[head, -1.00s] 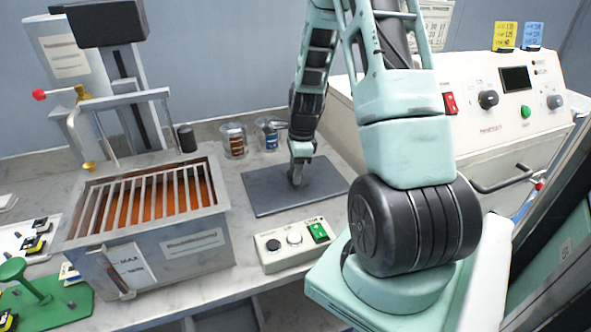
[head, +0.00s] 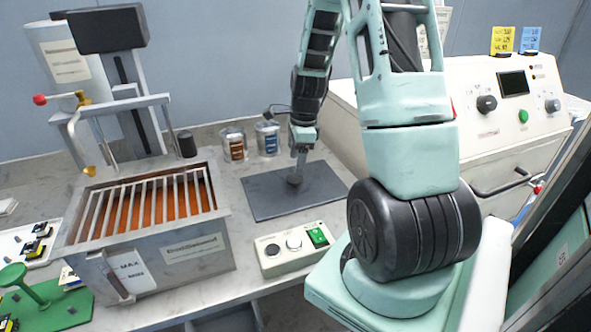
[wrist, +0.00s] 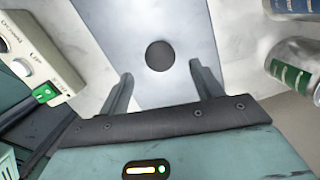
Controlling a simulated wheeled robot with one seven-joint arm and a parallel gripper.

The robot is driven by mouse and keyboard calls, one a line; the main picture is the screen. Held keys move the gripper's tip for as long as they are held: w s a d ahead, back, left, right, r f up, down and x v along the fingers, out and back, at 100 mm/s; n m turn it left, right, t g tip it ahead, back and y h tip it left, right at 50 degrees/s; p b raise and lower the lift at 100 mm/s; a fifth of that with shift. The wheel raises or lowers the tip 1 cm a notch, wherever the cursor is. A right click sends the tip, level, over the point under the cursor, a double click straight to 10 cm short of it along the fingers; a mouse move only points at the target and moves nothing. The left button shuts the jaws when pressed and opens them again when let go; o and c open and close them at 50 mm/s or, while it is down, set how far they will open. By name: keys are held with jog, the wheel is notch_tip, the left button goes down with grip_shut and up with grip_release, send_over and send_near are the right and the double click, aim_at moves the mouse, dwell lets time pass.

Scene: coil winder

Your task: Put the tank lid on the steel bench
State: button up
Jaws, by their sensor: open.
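The tank lid (head: 275,197) is a flat dark grey plate with a round dark knob (head: 294,180). It lies flat on the light, mottled grey bench (head: 240,250), right of the tank. My gripper (head: 299,168) is just above the knob, pointing down. In the wrist view the lid (wrist: 150,20) runs between and beyond my gripper's two fingers (wrist: 160,70). The fingers are spread and the knob (wrist: 160,56) shows between their tips, with gaps on both sides. The open tank (head: 190,255) shows its row of bars over orange liquid.
Two metal cans, brown-labelled (head: 233,145) and blue-labelled (head: 267,138), stand behind the lid. A small control box (head: 291,249) with a green switch sits in front of it. The large cream console (head: 480,110) is at the right. A green stand (head: 40,300) is at the front left.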

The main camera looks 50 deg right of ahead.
aim_at(300, 178)
notch_tip(300, 178, up, 6)
jog(key=shift+s+d+r, duration=0.25)
jog(key=shift+s+d, duration=0.05)
dwell(0.5)
jog(key=a+r+n+p, duration=0.1)
jog(key=a+n, duration=0.4)
jog(key=a, duration=0.3)
jog(key=a+r+n, duration=0.2)
jog(key=a+n, duration=0.3)
jog(key=a, duration=0.4)
jog(key=a+r+n+p, duration=0.1)
jog(key=a+r+n, duration=0.1)
jog(key=a+n, duration=0.3)
jog(key=shift+w+a+r+n+g+p, duration=0.1)
jog(key=shift+a+g, duration=0.05)
jog(key=shift+a, duration=0.4)
jog(key=shift+w+a+r+n+g+p, duration=0.1)
jog(key=shift+w+a+p, duration=0.05)
jog(key=shift+a, duration=0.45)
jog(key=shift+w+a+r+n+g+p, duration=0.1)
jog(key=shift+a+g, duration=0.05)
jog(key=shift+a, duration=0.4)
jog(key=s+a+r+n+p, duration=0.2)
jog(key=s+a+r+n, duration=0.1)
jog(key=s+a+n, duration=1.3)
jog(key=n, duration=0.2)
jog(key=shift+s+a+n, duration=0.2)
jog(key=shift+s+n, duration=0.15)
jog(key=shift+n, duration=0.05)
